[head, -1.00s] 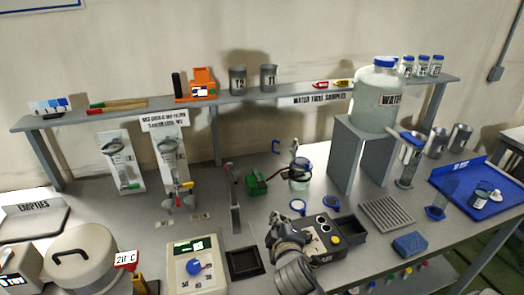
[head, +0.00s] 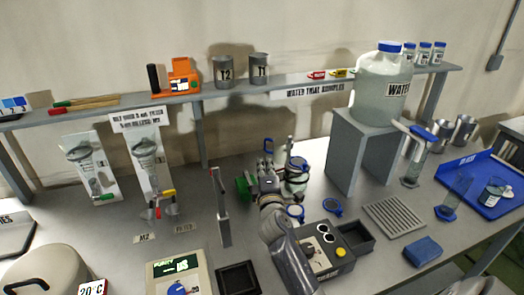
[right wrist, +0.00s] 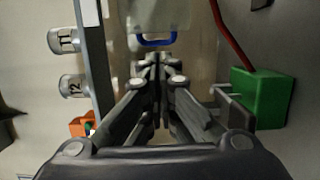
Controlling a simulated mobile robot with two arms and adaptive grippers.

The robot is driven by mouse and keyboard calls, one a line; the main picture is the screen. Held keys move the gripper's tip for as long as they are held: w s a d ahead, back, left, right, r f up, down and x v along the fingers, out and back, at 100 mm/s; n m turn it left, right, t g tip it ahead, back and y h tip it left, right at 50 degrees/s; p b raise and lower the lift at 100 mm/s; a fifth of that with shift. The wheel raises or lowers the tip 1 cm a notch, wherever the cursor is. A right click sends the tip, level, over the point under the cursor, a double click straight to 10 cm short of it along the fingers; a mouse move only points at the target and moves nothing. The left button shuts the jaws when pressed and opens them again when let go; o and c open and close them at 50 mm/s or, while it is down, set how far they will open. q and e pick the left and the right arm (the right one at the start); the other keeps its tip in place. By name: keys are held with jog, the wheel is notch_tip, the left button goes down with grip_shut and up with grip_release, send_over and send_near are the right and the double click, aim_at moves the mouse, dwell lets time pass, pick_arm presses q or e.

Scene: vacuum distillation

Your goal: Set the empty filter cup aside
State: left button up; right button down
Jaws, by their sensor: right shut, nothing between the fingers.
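A clear vessel with a dark clamp or band and blue parts (head: 297,172) stands at the middle of the bench; I take its upper part for the filter cup, but my gripper partly covers it and I cannot tell whether it is empty. In the right wrist view, a pale translucent body with a blue handle (right wrist: 157,41) shows just beyond the fingertips. My right gripper (head: 267,168) is close to the vessel's left side, its fingers shut and empty; the right wrist view (right wrist: 157,62) also shows them together. My left gripper is not in view.
A green box (head: 243,187) with a red tube (right wrist: 232,40) stands beside my right gripper. A metal stand (head: 223,215) rises left of it. The water jug (head: 381,88) stands on a raised platform.

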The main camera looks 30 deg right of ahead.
aim_at(276, 149)
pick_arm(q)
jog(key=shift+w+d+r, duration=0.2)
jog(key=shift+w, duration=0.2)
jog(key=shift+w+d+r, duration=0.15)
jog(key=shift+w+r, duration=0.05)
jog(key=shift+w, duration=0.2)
pick_arm(e)
jog(key=x, duration=0.7)
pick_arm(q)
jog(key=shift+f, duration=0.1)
pick_arm(e)
jog(key=shift+w+d, duration=0.1)
jog(key=shift+w, duration=0.15)
